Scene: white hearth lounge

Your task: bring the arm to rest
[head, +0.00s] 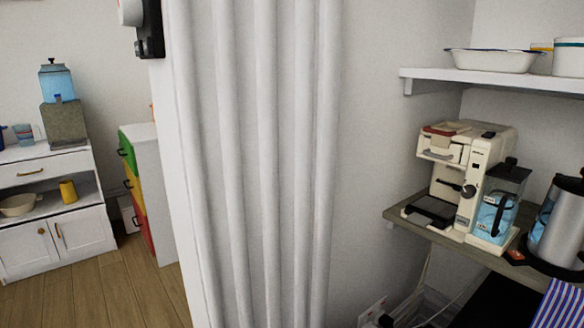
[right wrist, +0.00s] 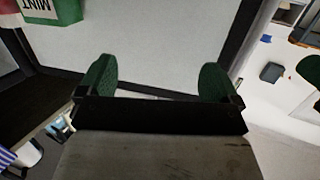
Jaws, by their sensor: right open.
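My right gripper (right wrist: 158,85) shows in the right wrist view. Its two green-padded fingers stand wide apart with nothing between them. Beyond the fingers is a pale, dark-framed panel (right wrist: 160,40), and the fingers appear clear of it. Neither of my arms shows in the head view, and my left gripper is in neither view.
In the head view a coffee machine (head: 470,165) and a steel kettle (head: 560,225) stand on a shelf (head: 440,238) at the right.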

